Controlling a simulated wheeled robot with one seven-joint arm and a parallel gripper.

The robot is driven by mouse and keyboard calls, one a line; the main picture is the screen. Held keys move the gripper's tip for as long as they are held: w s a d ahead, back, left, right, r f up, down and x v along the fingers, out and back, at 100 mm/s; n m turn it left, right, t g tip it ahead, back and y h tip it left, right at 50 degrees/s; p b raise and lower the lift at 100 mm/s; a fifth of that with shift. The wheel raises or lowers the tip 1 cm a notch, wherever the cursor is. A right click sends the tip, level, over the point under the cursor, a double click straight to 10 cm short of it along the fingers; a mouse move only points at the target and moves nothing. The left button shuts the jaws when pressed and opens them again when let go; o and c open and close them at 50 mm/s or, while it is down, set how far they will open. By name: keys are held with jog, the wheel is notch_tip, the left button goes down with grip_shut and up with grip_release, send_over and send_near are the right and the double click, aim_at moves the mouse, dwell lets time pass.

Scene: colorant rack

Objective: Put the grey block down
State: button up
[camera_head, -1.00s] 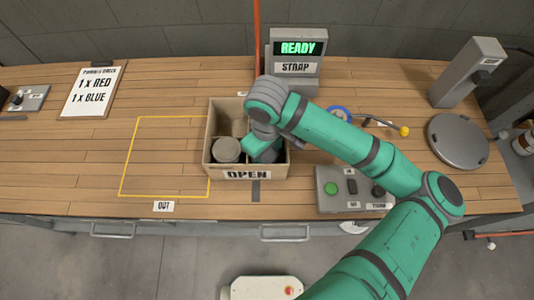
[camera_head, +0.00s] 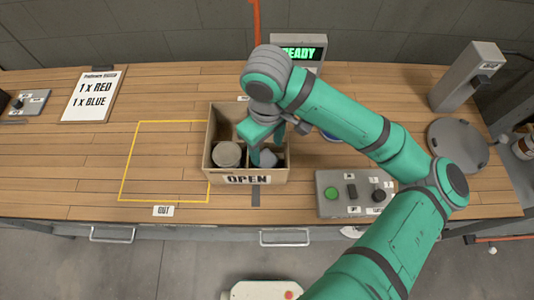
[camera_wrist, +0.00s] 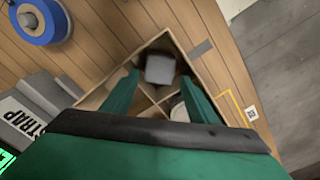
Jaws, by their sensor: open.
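The grey block (camera_head: 267,159) lies in the front right compartment of the open box (camera_head: 221,178). In the wrist view the block (camera_wrist: 160,68) sits in a corner compartment of the box, between the two fingertips in the picture. My gripper (camera_head: 267,145) is open and empty above that compartment, its fingers apart and clear of the block as far as I can tell. The gripper also shows in the wrist view (camera_wrist: 160,82). A round grey tin (camera_head: 226,154) stands in the front left compartment.
A yellow outlined area (camera_head: 165,160) left of the box is empty. A button panel (camera_head: 352,192) stands to the right. The READY display (camera_head: 303,53) is behind, partly hidden by my arm. A blue ring-shaped thing (camera_wrist: 38,20) shows in the wrist view.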

aim_at(267, 160)
jog(key=shift+r, duration=2.05)
